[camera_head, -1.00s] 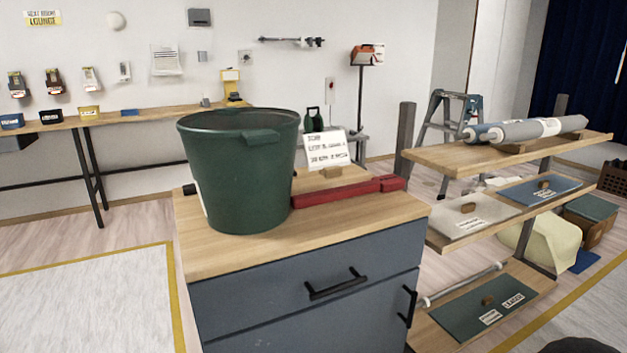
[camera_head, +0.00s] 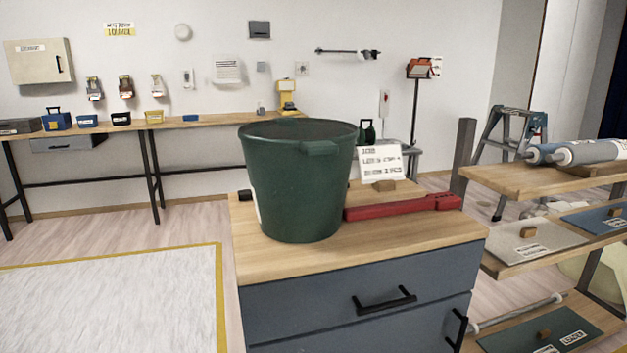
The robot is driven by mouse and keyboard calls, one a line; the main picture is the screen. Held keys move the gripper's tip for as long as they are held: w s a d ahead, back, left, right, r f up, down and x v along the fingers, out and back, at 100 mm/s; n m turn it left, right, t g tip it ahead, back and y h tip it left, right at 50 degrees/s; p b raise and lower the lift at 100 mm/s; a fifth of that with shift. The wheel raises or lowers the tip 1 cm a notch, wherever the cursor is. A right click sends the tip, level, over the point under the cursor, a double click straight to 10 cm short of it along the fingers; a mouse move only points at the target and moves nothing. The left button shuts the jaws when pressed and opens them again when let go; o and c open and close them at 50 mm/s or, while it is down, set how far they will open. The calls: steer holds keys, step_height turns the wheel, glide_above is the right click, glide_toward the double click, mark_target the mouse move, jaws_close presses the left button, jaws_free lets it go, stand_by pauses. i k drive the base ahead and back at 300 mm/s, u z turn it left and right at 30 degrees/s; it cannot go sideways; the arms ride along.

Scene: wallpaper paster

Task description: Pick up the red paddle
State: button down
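A long red paddle (camera_head: 402,206) lies flat on the wooden top of a grey-blue drawer cabinet (camera_head: 420,236). It is to the right of a large dark green bucket (camera_head: 297,190), and its left end is next to or behind the bucket. A white card with printed text (camera_head: 381,163) stands in a small wooden block behind the paddle. My gripper is not in view.
A shelf rack (camera_head: 530,181) with rolls and sample boards stands close to the cabinet's right. A stepladder (camera_head: 505,150) is behind it. A long wall bench (camera_head: 180,124) runs along the back left. Floor in front of that bench is open, with a yellow-edged pale area (camera_head: 120,300).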

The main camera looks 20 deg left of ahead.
mark_target(443, 201)
steer(key=k, duration=0.6)
steer(key=z, duration=0.45)
steer(key=i, duration=1.3)
steer(key=u, duration=1)
steer(key=i, duration=0.25)
steer(key=u, duration=0.15)
